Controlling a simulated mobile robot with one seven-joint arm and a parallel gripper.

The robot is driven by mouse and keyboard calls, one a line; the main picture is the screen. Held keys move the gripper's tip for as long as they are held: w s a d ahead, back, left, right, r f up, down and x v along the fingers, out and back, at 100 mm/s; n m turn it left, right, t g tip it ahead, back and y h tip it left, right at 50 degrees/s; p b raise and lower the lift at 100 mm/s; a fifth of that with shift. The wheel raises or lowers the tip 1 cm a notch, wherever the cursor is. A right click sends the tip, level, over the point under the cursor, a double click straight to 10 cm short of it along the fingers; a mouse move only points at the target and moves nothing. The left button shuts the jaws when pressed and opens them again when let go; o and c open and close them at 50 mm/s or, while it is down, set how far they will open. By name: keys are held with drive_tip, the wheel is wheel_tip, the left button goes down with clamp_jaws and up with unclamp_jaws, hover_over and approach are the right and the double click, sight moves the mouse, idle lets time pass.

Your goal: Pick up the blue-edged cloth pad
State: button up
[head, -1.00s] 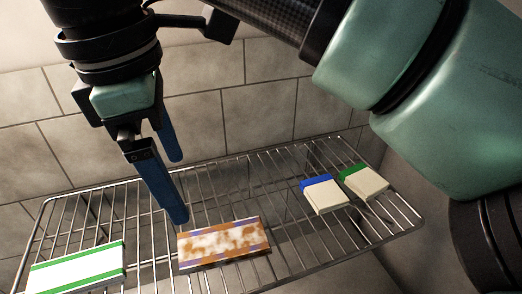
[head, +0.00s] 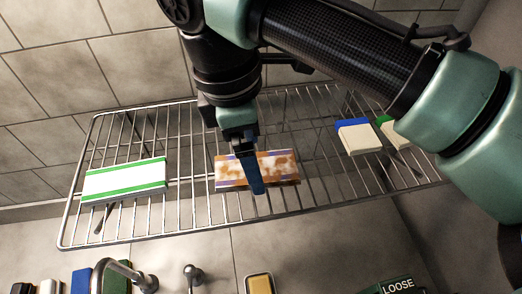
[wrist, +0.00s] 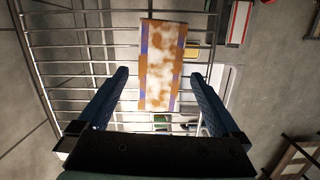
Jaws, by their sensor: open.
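A cloth pad (head: 280,168) with blue-purple bands along its long edges and brown stains on white lies flat on a wire rack (head: 190,212). In the wrist view the stained pad (wrist: 161,60) lies lengthwise between the lines of my two fingers. My gripper (head: 257,190) is over this pad in the head view and hides part of it. In the wrist view my gripper (wrist: 160,75) is open with nothing held, and its fingers stand on either side of the pad; the height gap is hard to tell. A cream block (head: 358,141) with a blue end lies farther right.
A white pad with green stripes (head: 124,180) lies left on the rack. A green-ended cream block (head: 393,133) is at right, partly behind my arm. Below the rack are a faucet (head: 125,272), a yellow sponge (head: 259,284) and a dark box marked LOOSE (head: 398,286). A tiled wall stands behind.

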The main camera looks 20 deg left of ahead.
drive_tip(key=shift+f, duration=0.9)
drive_tip(key=shift+c, duration=0.3)
drive_tip(key=c, duration=1.2)
drive_tip(key=shift+r, duration=0.1)
drive_tip(key=shift+c, duration=0.2)
